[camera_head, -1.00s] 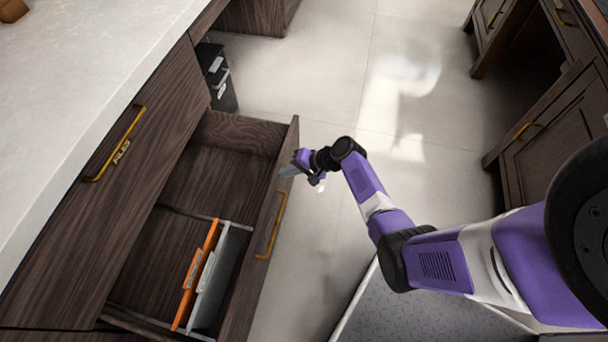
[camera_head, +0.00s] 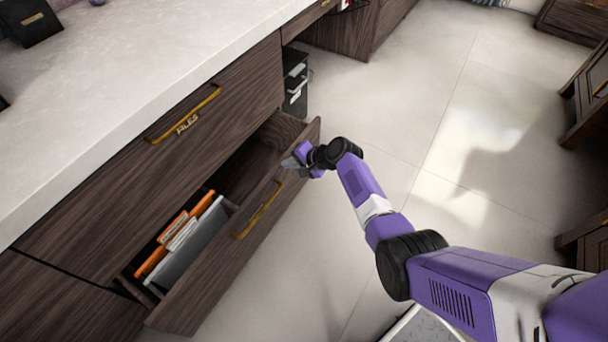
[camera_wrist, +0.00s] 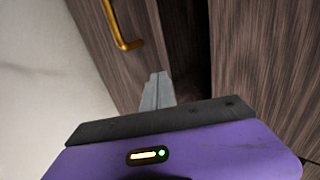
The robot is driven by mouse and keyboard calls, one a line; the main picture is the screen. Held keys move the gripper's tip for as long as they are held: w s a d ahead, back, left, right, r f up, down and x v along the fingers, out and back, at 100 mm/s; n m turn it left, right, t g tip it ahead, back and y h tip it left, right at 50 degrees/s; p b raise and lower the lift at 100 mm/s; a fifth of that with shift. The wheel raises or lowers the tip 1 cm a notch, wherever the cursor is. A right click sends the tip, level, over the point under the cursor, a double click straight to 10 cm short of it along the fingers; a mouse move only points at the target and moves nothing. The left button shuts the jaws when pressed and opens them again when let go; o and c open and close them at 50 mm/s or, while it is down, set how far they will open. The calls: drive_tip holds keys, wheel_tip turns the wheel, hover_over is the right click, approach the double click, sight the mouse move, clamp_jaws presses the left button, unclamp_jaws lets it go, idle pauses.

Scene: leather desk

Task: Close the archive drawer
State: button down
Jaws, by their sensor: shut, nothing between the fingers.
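The archive drawer (camera_head: 222,262) is dark wood with a brass handle and stands partly open below the drawer marked FILES. It holds orange and grey folders (camera_head: 197,238) at its near end. My gripper (camera_head: 290,163) is at the upper right end of the drawer front, beside the top edge and beyond the handle (camera_head: 258,209). Its fingers are shut and empty. In the wrist view, the closed fingertips (camera_wrist: 157,90) lie against or very near the drawer front (camera_wrist: 113,45), with the handle (camera_wrist: 122,25) to the upper left. I cannot tell whether they touch.
The FILES drawer (camera_head: 150,165) above is shut, under a pale stone desktop (camera_head: 150,75). A black bin-like unit (camera_head: 296,82) stands behind the drawer's far end. The tiled floor (camera_head: 400,110) to the right is clear. Other dark cabinets stand at the far right.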

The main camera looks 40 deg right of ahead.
drive_tip(key=w+a+b, duration=0.4)
drive_tip(key=w+b, duration=0.3)
drive_tip(key=w, duration=0.4)
drive_tip(key=shift+w, duration=0.2)
drive_tip(key=shift+a, duration=0.1)
drive_tip(key=shift+s, duration=0.1)
